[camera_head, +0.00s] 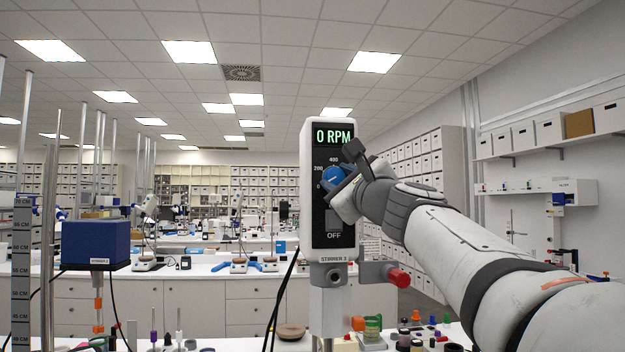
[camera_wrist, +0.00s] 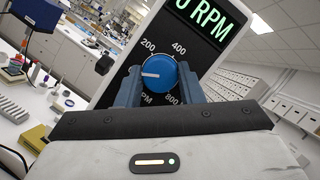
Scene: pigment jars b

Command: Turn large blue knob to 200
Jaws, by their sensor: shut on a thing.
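The large blue knob (camera_wrist: 160,70) is on the dark front panel of a white stirrer (camera_head: 308,190) labelled STIRRER 3. It also shows in the head view (camera_head: 332,174), partly covered by my gripper (camera_head: 346,186). In the wrist view, my gripper's two blue-grey fingers (camera_wrist: 160,88) are on either side of the knob, shut on it. The knob's white pointer line points left, below the 200 mark (camera_wrist: 148,45). The 400 mark is at the upper right and 800 at the lower right. The display (camera_head: 334,135) reads 0 RPM.
An OFF label (camera_head: 334,236) is below the knob. A clamp with a red handle (camera_head: 398,278) sticks out under the stirrer. A blue stirrer (camera_head: 95,243) hangs at the left, near metal rods. Small jars and bottles stand on the bench below.

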